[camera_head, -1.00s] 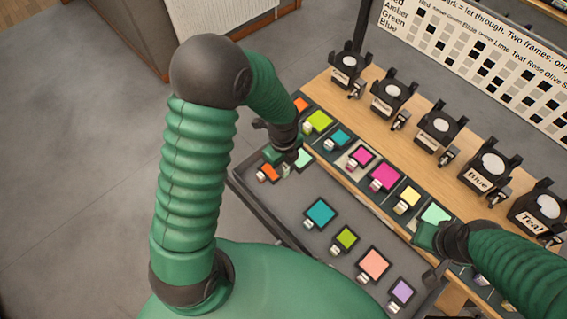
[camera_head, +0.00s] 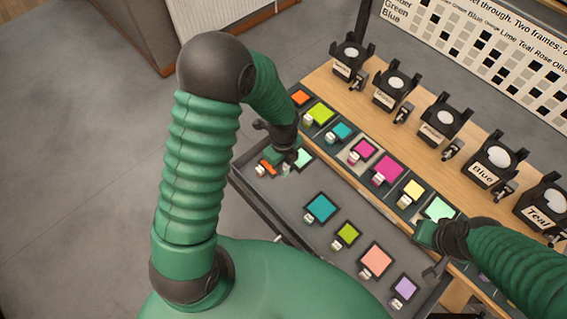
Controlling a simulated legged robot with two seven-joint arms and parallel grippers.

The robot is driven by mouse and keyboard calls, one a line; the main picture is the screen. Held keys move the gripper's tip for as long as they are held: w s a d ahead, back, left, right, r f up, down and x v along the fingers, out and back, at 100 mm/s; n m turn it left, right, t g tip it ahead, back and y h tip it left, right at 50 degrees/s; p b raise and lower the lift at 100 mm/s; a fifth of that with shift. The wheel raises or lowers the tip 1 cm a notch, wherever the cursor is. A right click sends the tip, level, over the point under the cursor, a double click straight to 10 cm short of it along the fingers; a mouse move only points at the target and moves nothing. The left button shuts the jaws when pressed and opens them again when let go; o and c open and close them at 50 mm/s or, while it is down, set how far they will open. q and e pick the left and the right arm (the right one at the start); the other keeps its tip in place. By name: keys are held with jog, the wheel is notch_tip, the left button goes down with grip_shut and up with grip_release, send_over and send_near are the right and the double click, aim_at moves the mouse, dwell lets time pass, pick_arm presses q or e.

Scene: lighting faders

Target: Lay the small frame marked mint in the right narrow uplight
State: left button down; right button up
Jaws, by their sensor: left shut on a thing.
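A small mint frame (camera_head: 304,158) lies at the far left end of the grey tray, partly hidden by my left gripper. My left gripper (camera_head: 284,164) is low over the tray and shut on the mint frame at its near side; its fingertips are partly hidden. Black uplights stand in a row on the wooden shelf. Three narrower ones are at the left, and the rightmost of these is the right narrow uplight (camera_head: 438,124), with a pale round top. My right gripper (camera_head: 428,250) is beside a larger mint frame (camera_head: 438,209); its jaws are unclear.
The tray (camera_head: 283,205) also holds orange (camera_head: 268,168), teal (camera_head: 320,207), lime (camera_head: 347,233), salmon (camera_head: 375,260) and lilac (camera_head: 404,287) frames. Several frames lie on the dark strip behind. Wider uplights labelled Blue (camera_head: 491,167) and Teal (camera_head: 545,200) stand at the right. A chart stands behind.

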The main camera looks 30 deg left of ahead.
pick_arm(q)
jog(key=shift+f+b, duration=6.85)
jog(key=shift+f, duration=4.1)
jog(key=c, duration=1.2)
grip_release()
jog(key=shift+o, duration=0.2)
jog(key=shift+r, duration=0.15)
notch_tip(320, 180, up, 16)
jog(key=p, duration=0.3)
jog(key=shift+r+p, duration=0.15)
jog(key=shift+p, duration=0.25)
notch_tip(320, 180, up, 7)
jog(key=p, duration=0.8)
jog(key=shift+r, duration=0.2)
jog(key=shift+f, duration=0.1)
